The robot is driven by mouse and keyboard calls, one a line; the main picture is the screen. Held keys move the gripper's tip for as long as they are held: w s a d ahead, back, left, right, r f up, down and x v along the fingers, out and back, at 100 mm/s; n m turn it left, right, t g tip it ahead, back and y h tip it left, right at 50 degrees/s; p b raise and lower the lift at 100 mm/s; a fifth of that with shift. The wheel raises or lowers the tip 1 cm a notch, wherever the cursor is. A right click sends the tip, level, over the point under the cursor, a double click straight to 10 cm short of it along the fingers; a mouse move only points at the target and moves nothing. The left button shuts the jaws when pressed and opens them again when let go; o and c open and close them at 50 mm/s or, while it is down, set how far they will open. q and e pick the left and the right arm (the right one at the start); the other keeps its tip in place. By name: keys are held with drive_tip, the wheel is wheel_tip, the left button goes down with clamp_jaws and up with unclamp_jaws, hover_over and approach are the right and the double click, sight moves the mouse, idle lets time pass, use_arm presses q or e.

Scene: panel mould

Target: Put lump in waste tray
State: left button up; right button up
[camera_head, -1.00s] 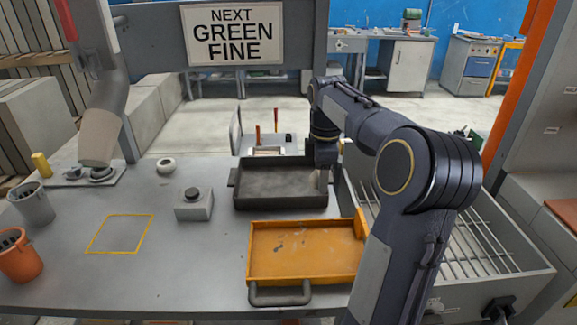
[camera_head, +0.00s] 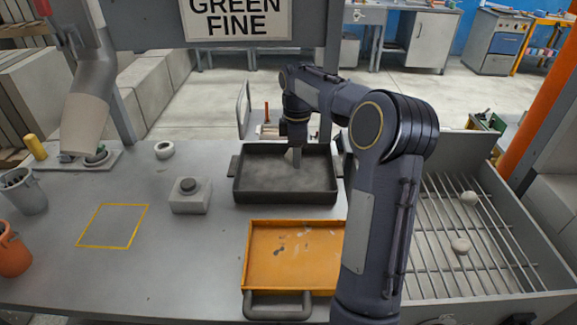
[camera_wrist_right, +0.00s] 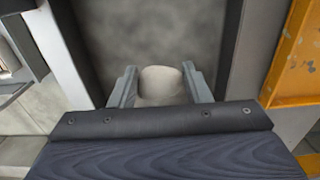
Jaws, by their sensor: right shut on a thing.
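My right gripper (camera_head: 293,158) points down over the dark mould tray (camera_head: 287,197), whose bottom is covered in grey material. In the right wrist view a pale rounded lump (camera_wrist_right: 160,82) sits between the two fingers, and the gripper is shut on it. The lump is not clearly visible in the head view, and I cannot tell its exact height above the tray. An orange tray (camera_head: 260,289) with a grey handle and dark stains stands nearer, apparently the waste tray; my right arm hides its right side. My left gripper is not in view.
A barred box (camera_head: 535,262) with two pale lumps (camera_head: 460,245) (camera_head: 469,197) stands at right. A grey block with a dark knob (camera_head: 189,198), a yellow-outlined square (camera_head: 112,226) and cups (camera_head: 14,249) are at left. The table between them is bare.

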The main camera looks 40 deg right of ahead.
sight(289, 149)
drive_tip(key=shift+w+a+f, duration=0.25)
drive_tip(key=shift+w+f, duration=0.25)
drive_tip(key=shift+f, duration=0.15)
drive_tip(key=shift+w+a+f, duration=0.25)
drive_tip(key=shift+w+f, duration=0.2)
drive_tip(key=shift+f, duration=0.15)
drive_tip(key=shift+w+f, duration=0.1)
drive_tip(key=shift+f, duration=1.55)
drive_tip(key=shift+f, duration=0.15)
drive_tip(key=o, duration=1)
drive_tip(key=shift+o, duration=0.2)
